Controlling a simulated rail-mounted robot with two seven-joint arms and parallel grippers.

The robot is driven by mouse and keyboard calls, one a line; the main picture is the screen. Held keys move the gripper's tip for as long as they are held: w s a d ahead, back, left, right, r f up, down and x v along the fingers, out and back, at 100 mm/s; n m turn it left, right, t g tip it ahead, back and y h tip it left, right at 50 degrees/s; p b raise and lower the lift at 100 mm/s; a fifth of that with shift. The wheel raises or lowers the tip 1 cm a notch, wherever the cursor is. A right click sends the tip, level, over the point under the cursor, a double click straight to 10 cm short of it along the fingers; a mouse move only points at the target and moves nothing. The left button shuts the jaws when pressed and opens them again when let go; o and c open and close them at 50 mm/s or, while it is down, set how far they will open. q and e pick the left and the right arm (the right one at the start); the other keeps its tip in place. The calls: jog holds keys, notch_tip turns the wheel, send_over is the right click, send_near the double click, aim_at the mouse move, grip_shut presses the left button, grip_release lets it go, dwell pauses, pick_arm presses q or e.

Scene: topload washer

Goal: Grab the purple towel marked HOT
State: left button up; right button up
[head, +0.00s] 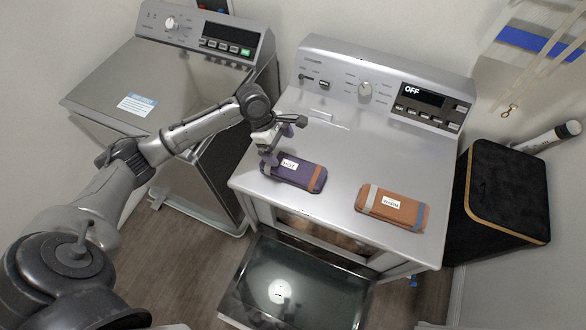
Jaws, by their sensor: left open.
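The purple towel (307,175) is folded flat, with an orange-brown stripe at its right end and a white label reading HOT. It lies on top of the right-hand machine (330,205), near its front left edge. My left gripper (279,146) is open, over the towel's left end. I cannot tell whether its fingers touch the towel or are just above it. The gripper hides part of the towel's upper left edge. My right gripper is not in view.
An orange towel (408,211) marked WARM lies to the right on the same top. The machine's glass front door (295,285) is open downward. Another washer (150,75) stands at left. A black-topped box (508,182) stands at right. The machine top behind the towels is clear.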

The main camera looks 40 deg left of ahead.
aim_at(291, 165)
pick_arm(q)
jog(key=x, duration=1.1)
jog(key=shift+f, duration=0.2)
jog(key=shift+c, duration=0.2)
jog(key=c, duration=0.9)
jog(key=shift+o, duration=0.2)
jog(key=shift+r, duration=0.1)
